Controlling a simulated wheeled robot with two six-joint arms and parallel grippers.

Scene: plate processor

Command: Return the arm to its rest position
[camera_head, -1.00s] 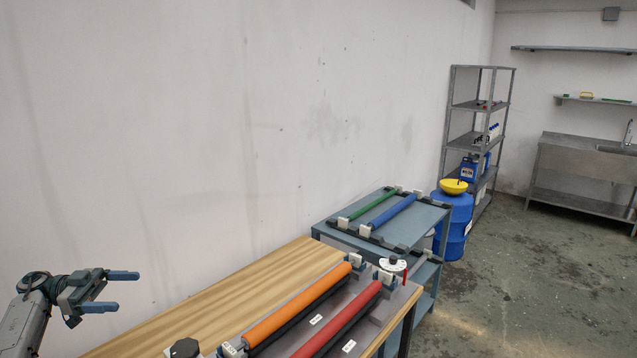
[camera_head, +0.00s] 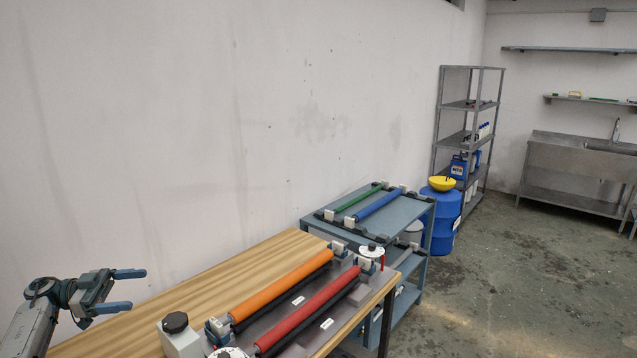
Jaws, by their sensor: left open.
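My left gripper (camera_head: 128,291) is in the lower left, its two blue-grey fingers apart and pointing right. It is empty and held in front of the white wall, left of the wooden table (camera_head: 215,287). My left arm (camera_head: 30,328) comes in from the lower left edge. My right gripper is not in this view. On the table, a machine holds an orange roller (camera_head: 283,284) and a red roller (camera_head: 308,307) side by side. The gripper is apart from both.
A blue-grey cart (camera_head: 403,225) with a green roller (camera_head: 358,197) and a blue roller (camera_head: 378,205) stands behind the table. A blue barrel (camera_head: 447,222), a metal shelf rack (camera_head: 438,172) and a sink bench (camera_head: 575,165) are farther back. The floor (camera_head: 510,270) at right is clear.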

